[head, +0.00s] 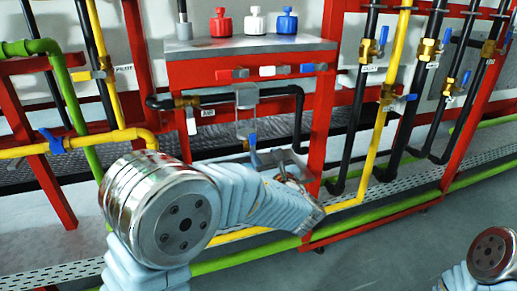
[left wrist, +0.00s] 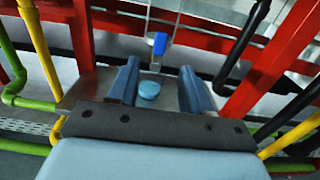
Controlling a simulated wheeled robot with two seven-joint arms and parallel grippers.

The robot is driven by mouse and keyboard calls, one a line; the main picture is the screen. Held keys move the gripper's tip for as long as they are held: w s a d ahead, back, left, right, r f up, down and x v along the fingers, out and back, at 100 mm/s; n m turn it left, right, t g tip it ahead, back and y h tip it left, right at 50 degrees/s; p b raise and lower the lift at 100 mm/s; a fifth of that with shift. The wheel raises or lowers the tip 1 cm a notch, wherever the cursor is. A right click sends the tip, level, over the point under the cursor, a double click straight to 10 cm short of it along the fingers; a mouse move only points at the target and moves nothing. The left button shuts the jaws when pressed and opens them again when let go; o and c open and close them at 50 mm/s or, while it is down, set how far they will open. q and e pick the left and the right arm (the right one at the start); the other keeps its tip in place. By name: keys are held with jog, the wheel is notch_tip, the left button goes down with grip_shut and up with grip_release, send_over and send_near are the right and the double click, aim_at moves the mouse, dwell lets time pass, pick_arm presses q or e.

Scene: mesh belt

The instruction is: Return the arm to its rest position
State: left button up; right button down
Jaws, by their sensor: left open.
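My left arm (head: 245,200) reaches in from the lower left, across the front of the red pipe frame. Its gripper (head: 285,172) is partly hidden by the wrist, below the middle of the frame. In the left wrist view the two blue-grey fingers of my left gripper (left wrist: 160,78) stand apart with nothing gripped. A round light-blue spot (left wrist: 149,90) shows between the fingers. My right gripper is out of view; part of my right arm shows at lower right.
The red frame (head: 318,130) carries black, yellow and green pipes close around my left arm. Red, white and blue knobs (head: 255,20) stand on a grey top (head: 240,46). Valves line the pipes at right. Grey floor (head: 400,235) is open at lower right.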

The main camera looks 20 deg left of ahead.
pick_arm(q)
jog(key=shift+v, duration=1.1)
jog(key=s+a+f+n+g+h+p, duration=0.1)
jog(key=s+a+f+n+g, duration=0.2)
jog(key=f, duration=0.7)
jog(key=s+a+f+n+g+h, duration=0.1)
jog(key=s+a+f+g+h, duration=0.3)
jog(key=f, duration=0.6)
jog(key=s+d+f+n+g+h+p, duration=0.1)
jog(key=s+d+f+n+g+h, duration=0.2)
jog(key=s+f+n, duration=0.7)
jog(key=s+d+f+n+g+h+p, duration=0.1)
jog(key=s+d+f+n+g+h, duration=0.3)
jog(key=s+f+n, duration=0.6)
jog(key=d+f+n+h, duration=0.1)
jog(key=f+n+h, duration=0.1)
jog(key=n, duration=0.5)
jog(key=shift+d, duration=0.35)
